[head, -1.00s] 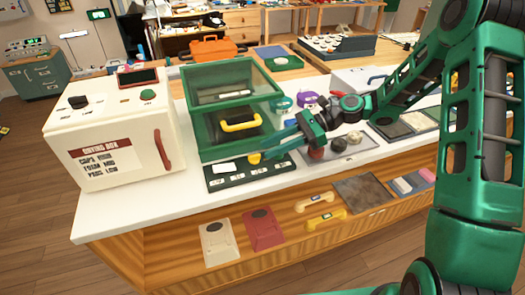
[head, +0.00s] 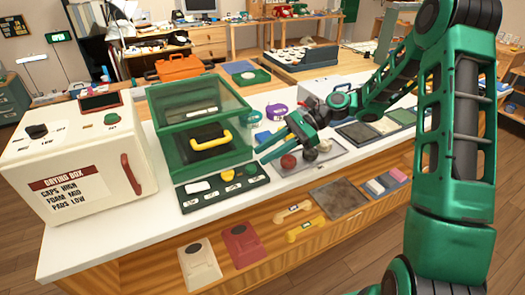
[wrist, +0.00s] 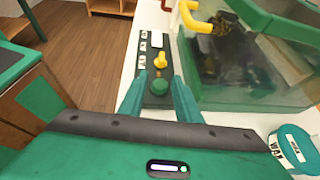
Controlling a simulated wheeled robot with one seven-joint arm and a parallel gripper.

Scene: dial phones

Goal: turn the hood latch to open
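The hood (head: 200,130) is a green-framed box with clear panels and a yellow handle (head: 212,142) on its front. A dark control panel (head: 208,203) lies before it on the white counter, with a white piece (head: 197,187) and a yellow knob (head: 228,175). I cannot read which part is marked as the latch. In the wrist view the yellow knob (wrist: 160,62) sits just beyond a round green knob (wrist: 159,87). My gripper (head: 263,158) is open and empty over the panel's right end; its fingers (wrist: 160,98) appear on either side of the green knob.
A white drying box (head: 75,160) with a red handle stands left of the hood. A tray with round pads (head: 310,160) lies to the right. A teal-lidded tub (wrist: 292,148) is close to my gripper. Phone parts (head: 240,246) lie on the lower wooden shelf.

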